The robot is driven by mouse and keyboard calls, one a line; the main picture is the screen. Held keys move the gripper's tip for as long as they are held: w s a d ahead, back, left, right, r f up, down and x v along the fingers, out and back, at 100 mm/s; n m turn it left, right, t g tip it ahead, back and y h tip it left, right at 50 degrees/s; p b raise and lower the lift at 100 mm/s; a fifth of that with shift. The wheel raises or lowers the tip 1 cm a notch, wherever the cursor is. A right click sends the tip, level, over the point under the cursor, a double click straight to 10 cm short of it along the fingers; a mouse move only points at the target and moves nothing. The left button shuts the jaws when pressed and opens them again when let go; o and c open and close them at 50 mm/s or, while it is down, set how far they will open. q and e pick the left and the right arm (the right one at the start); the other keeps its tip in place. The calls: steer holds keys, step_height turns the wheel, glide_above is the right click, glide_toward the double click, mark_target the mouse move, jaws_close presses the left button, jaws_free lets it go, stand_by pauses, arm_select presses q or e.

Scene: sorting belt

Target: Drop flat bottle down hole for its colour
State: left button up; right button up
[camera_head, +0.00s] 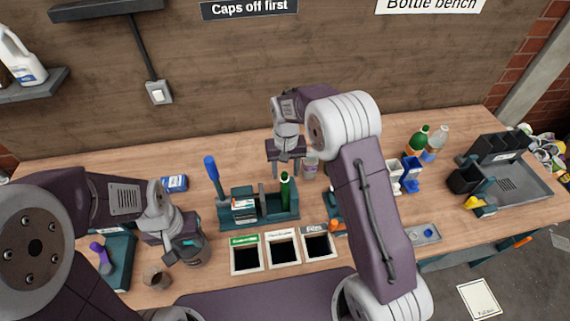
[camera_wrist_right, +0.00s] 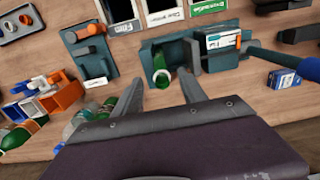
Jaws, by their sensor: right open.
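A green bottle (camera_head: 285,190) stands in the right part of a teal press (camera_head: 262,221) with a blue lever; it also shows in the right wrist view (camera_wrist_right: 161,77). I cannot tell how flat it is. Three dark square holes lie in front of the press: a left one with a green label (camera_head: 246,258), a middle one with a pale label (camera_head: 283,252) and a right one with a grey label (camera_head: 318,246). My right gripper (camera_head: 286,170) is open and empty, just behind and above the bottle. My left gripper (camera_head: 190,246) is at the front left; its jaws are unclear.
A clear jar (camera_head: 310,166) stands just right of my right gripper. Green and clear bottles (camera_head: 416,140) stand at the back right, near blue and white containers (camera_head: 411,174). A grey tray (camera_head: 520,180) is at the far right. A blue box (camera_head: 174,183) lies left of the press.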

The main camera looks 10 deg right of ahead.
mark_target(285, 185)
steer(key=shift+f, duration=0.15)
step_height(285, 185, down, 8)
steer(key=shift+r+p, duration=0.15)
steer(key=shift+p, duration=1.05)
steer(key=shift+f, duration=0.65)
jaws_close()
steer(key=shift+r+p, duration=1.15)
steer(key=shift+r, duration=0.45)
steer(key=shift+r+p, duration=2.15)
steer(key=shift+r, duration=0.95)
